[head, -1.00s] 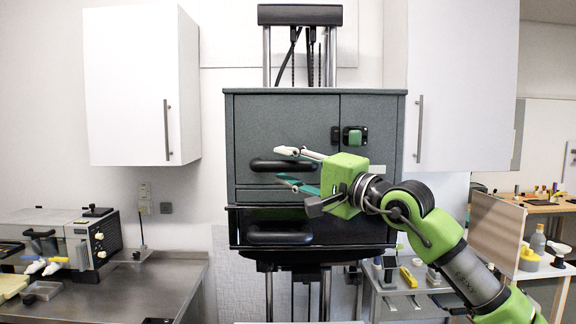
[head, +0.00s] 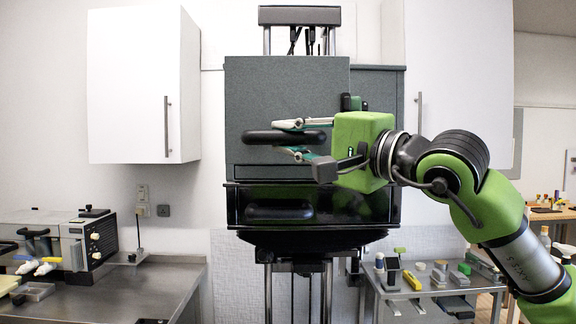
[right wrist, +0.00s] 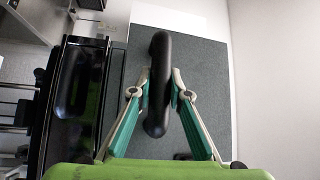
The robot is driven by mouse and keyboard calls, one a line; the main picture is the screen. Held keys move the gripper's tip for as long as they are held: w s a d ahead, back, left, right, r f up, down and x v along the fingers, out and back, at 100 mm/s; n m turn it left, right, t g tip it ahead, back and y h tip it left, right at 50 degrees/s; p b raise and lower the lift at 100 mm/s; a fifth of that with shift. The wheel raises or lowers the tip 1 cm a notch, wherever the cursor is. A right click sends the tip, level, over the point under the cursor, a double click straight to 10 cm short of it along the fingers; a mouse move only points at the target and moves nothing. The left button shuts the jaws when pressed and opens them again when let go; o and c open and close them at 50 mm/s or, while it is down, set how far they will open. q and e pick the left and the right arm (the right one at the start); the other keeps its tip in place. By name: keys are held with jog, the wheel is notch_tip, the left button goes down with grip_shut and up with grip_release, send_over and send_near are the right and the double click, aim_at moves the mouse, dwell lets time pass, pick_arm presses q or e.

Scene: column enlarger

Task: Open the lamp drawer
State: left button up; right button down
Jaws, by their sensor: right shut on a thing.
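The lamp drawer (head: 285,95) is the dark grey front on the column enlarger. It stands forward of the housing (head: 378,82) behind it, so it is partly out. Its black bar handle (head: 262,137) runs across the lower part. My right gripper (head: 300,139) comes from the right and is shut on this handle. In the right wrist view, the two fingers (right wrist: 159,92) press on either side of the handle (right wrist: 160,50), with the grey drawer front (right wrist: 207,75) behind. My left gripper is not in view.
A glossy black lower unit with its own handle (head: 280,211) sits just under the drawer. White wall cabinets hang on the left (head: 130,85) and right (head: 460,85). A steel counter (head: 150,285) is at lower left, and a trolley (head: 425,290) with small items at lower right.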

jog(key=s+b, duration=0.2)
jog(key=s, duration=0.3)
jog(key=shift+f+b, duration=0.1)
jog(key=shift+b, duration=0.2)
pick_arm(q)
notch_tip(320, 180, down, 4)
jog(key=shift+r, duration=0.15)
pick_arm(e)
jog(key=c, duration=1.9)
grip_release()
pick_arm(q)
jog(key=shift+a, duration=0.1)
pick_arm(e)
jog(key=shift+d, duration=0.1)
jog(key=v, duration=1.1)
jog(key=shift+s+d, duration=0.3)
